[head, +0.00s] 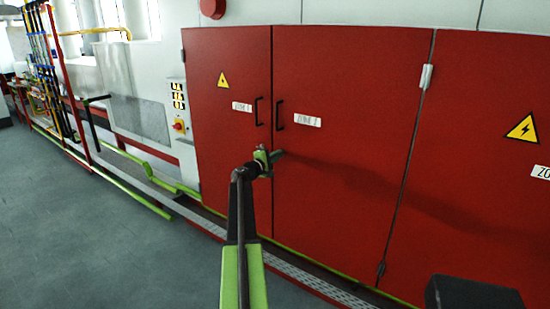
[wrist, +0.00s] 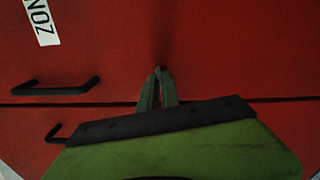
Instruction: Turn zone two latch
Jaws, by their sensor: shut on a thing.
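The red zone 2 door (head: 345,100) carries a "ZONE 2" label (head: 307,120) and a black bar handle (head: 280,115). The handle also shows in the wrist view (wrist: 55,88), to the left of my fingers. My gripper (head: 279,154) is at the door face below the handle, near the seam between the two doors. In the wrist view its green fingers (wrist: 158,72) are close together, shut on a small dark part. I take it for the zone two latch; the fingers hide most of it, and its angle cannot be told.
The zone 1 door (head: 228,70) with its own handle (head: 257,111) is to the left. Another red door (head: 490,90) is at the right. A green pipe (head: 120,182) and a metal grating (head: 300,276) run along the floor. Open grey floor (head: 70,240) lies at left.

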